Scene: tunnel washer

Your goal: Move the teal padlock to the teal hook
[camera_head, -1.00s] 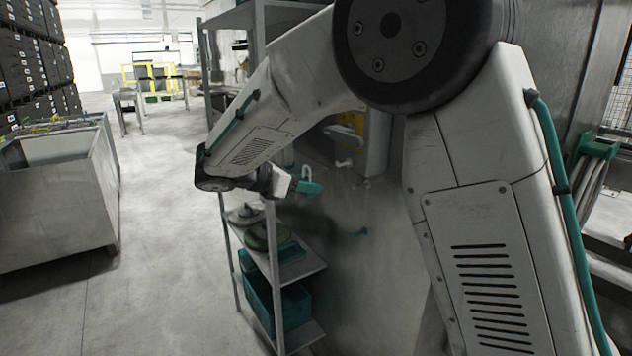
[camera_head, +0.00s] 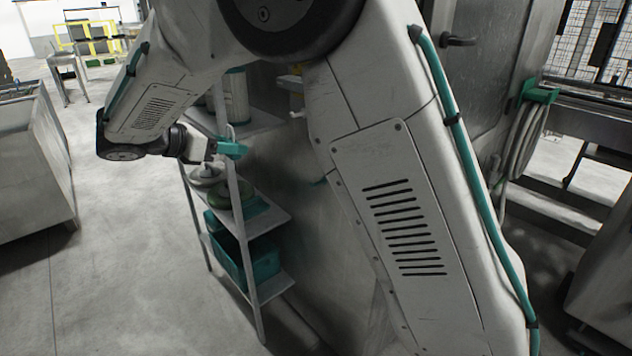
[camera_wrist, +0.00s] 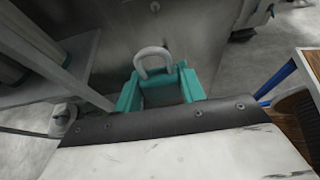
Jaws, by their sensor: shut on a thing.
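My gripper (camera_head: 214,149) is shut on the teal padlock (camera_wrist: 161,76). In the wrist view the padlock sits between two teal fingers, its pale grey shackle pointing up and away. In the head view teal shows at the gripper's tip, but padlock and fingers cannot be told apart there. A small teal hook (camera_head: 320,181) shows on the grey panel, right of and below the gripper, partly hidden behind my arm. The padlock is apart from it. I cannot pick out the teal hook in the wrist view.
A metal shelf (camera_head: 262,222) with a teal crate (camera_head: 228,250) and round items stands close to my gripper. A white hook (camera_head: 297,114) is higher on the panel. A large metal bin (camera_head: 30,165) stands at the left. Floor between bin and shelf is clear.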

